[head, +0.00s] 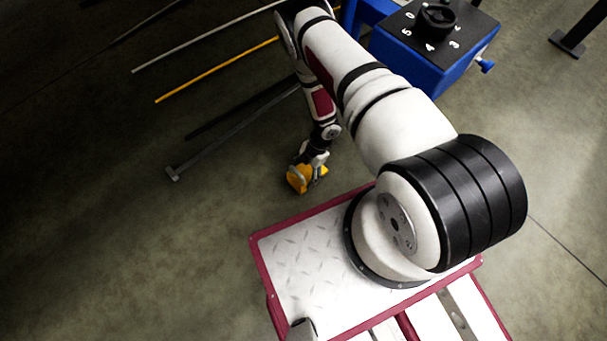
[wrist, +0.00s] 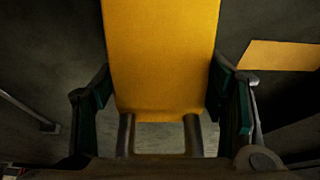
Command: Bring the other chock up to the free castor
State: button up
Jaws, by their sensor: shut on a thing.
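A yellow chock (head: 300,179) is in my gripper (head: 311,166), low over the floor just beyond my base's front edge in the head view. In the wrist view the chock (wrist: 161,55) fills the space between the two fingers, with dark green pads at its left and right sides. My gripper is shut on it. Whether the chock touches the floor I cannot tell. A flat yellow-orange patch (wrist: 280,55) shows at the right of the wrist view; I cannot tell what it belongs to. No castor can be made out in either view.
A blue stand with a black dial top (head: 437,25) is at the upper right. A yellow rod (head: 215,70) and a grey rod (head: 200,42) run across the upper left. A dark floor bar (head: 225,137) ends left of my gripper. The floor at left is clear.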

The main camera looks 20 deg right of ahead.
aim_at(303, 173)
jog(key=shift+w+d+b, duration=0.15)
jog(key=shift+w+b, duration=0.15)
jog(key=shift+w, duration=0.45)
jog(key=shift+w+f+b, duration=0.1)
jog(key=shift+f+b, duration=0.2)
jog(key=shift+f, duration=0.1)
jog(key=shift+f+b, duration=0.9)
jog(key=shift+f, duration=0.55)
jog(key=shift+r, duration=0.1)
jog(key=o, duration=1.9)
jog(key=shift+o, duration=0.2)
jog(key=p+v, duration=0.5)
jog(key=v, duration=0.7)
jog(key=shift+d, duration=0.1)
